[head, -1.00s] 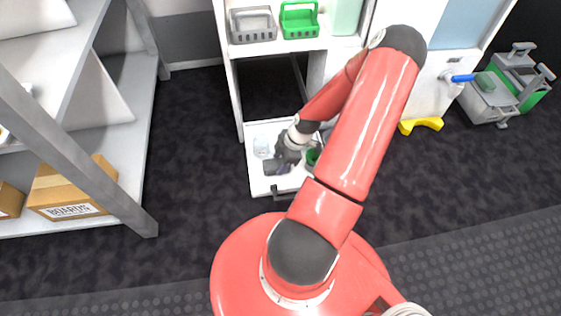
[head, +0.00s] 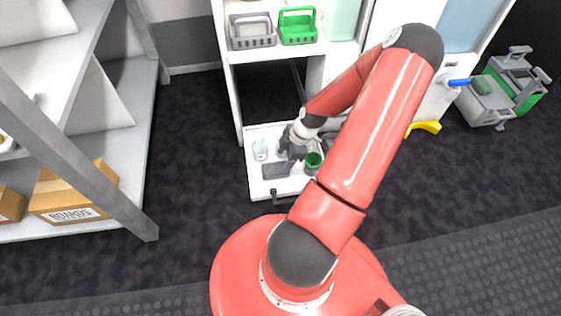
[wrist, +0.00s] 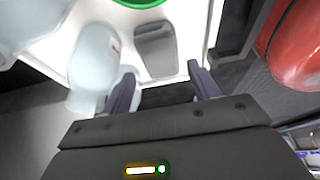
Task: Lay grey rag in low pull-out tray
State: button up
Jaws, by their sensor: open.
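The grey rag (head: 276,171) lies flat on the floor of the low pull-out tray (head: 262,190), near its front left. In the wrist view the rag (wrist: 155,50) is a folded grey pad on the white tray floor, beyond my fingertips and apart from them. My gripper (head: 289,167) is over the tray, just right of the rag in the head view. In the wrist view my gripper (wrist: 162,78) shows two spread fingers with nothing held between them.
A clear bottle (head: 260,150) stands left in the tray, and a green cup (head: 313,160) stands right. The tray's dark handle (head: 276,197) is at the front. A grey basket (head: 252,31) and a green basket (head: 297,27) sit on the shelf above.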

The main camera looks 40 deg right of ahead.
jog(key=p+v, duration=0.2)
jog(key=v, duration=0.5)
notch_tip(320, 180, up, 11)
jog(key=m+g+h, duration=0.2)
jog(key=h, duration=0.1)
send_over(278, 170)
jog(key=a+r+m+h, duration=0.3)
jog(key=a+r, duration=0.4)
jog(key=r, duration=0.4)
jog(key=s+a+r+m+t+y, duration=0.2)
jog(key=s+a+r+m+t, duration=0.3)
jog(key=s+a+r, duration=0.4)
jog(key=a+r+m, duration=0.1)
jog(key=a+r, duration=0.2)
jog(key=a, duration=0.2)
jog(key=shift+r+m, duration=0.3)
jog(key=shift+r, duration=0.05)
